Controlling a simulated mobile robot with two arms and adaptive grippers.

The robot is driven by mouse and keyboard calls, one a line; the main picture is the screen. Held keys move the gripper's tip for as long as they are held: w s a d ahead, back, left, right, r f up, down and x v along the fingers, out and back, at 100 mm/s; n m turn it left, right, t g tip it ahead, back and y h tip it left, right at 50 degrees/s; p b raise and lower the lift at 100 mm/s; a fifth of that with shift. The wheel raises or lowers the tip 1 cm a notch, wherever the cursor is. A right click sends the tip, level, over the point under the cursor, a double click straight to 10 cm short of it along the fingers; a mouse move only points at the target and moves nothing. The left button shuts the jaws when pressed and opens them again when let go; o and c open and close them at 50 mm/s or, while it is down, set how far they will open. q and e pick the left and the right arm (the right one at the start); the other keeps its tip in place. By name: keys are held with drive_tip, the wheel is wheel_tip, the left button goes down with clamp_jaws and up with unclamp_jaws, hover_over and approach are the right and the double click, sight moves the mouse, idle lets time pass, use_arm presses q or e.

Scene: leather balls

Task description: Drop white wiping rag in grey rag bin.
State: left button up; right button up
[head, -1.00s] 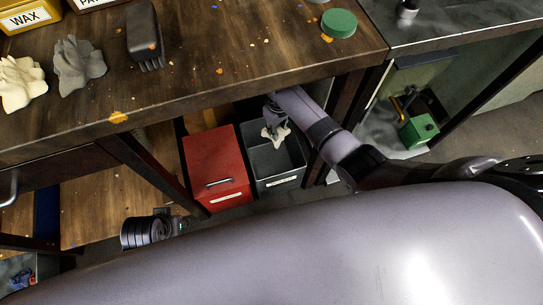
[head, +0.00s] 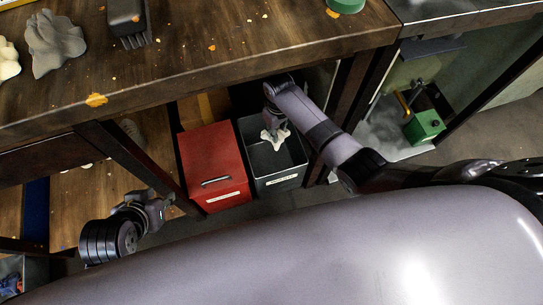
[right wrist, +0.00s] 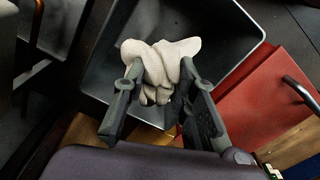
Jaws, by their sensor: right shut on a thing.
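The white wiping rag (head: 276,137) hangs crumpled from my right gripper (head: 272,118), over the opening of the grey rag bin (head: 281,179). In the right wrist view the rag (right wrist: 160,62) is pinched between both fingers of the right gripper (right wrist: 157,88), with the bin's dark inside and its rim (right wrist: 246,17) around and below it. The bin looks empty where it shows. My left gripper (head: 160,207) is low at the left, in front of the bench, apart from the bin; its fingers are too small and turned away to read.
A red lidded bin (head: 213,165) stands directly left of the grey bin under the wooden bench (head: 200,65). Bench legs (head: 345,90) stand close on the right. A grey rag (head: 55,42) and a brush (head: 127,20) lie on the bench top.

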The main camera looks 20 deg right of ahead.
use_arm(q)
drive_tip(key=shift+w+d, duration=0.1)
drive_tip(key=shift+w, duration=0.2)
use_arm(e)
drive_tip(key=shift+f, duration=0.15)
drive_tip(key=o, duration=1.1)
wheel_tip(320, 180, up, 12)
idle(0.3)
